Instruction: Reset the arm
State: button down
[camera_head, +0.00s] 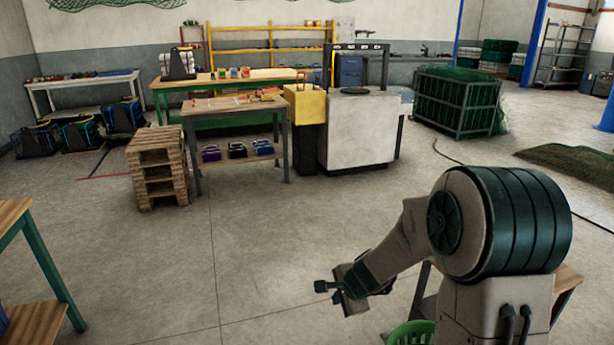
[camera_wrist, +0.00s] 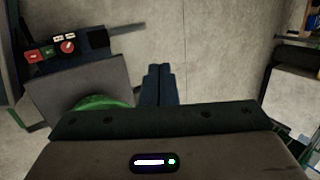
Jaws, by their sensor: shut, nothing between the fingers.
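My arm (camera_head: 400,245) shows at the right of the head view, bent, with its end reaching left and downward. My gripper (camera_head: 322,287) hangs over open floor beside a green round thing. In the wrist view my gripper (camera_wrist: 159,84) shows with its two dark fingers together and nothing between them.
A green round container (camera_head: 410,334) is low beside my arm. A stack of pallets (camera_head: 157,170), a workbench (camera_head: 235,106) and a white cabinet (camera_head: 358,130) stand farther back. A net cage (camera_head: 458,102) is at the right. The middle floor is clear.

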jog(key=s+r+n+g+p, duration=0.1)
jog(key=s+r+n+p, duration=0.25)
jog(key=s+r, duration=0.35)
jog(key=s+r+n+p, duration=0.2)
jog(key=s+r+n, duration=0.3)
jog(key=r, duration=0.5)
jog(key=s+d+r+n+h+p, duration=0.1)
jog(key=s+d+r+n+p, duration=0.1)
jog(key=s, duration=0.4)
jog(key=s+d+r+n+g+h+p, duration=0.1)
jog(key=s+d+r+n+h+p, duration=0.1)
jog(key=s+d+r, duration=0.3)
jog(key=shift+s+r+n+g, duration=0.3)
jog(key=shift+s+r+n, duration=0.2)
jog(key=shift+s+n, duration=0.4)
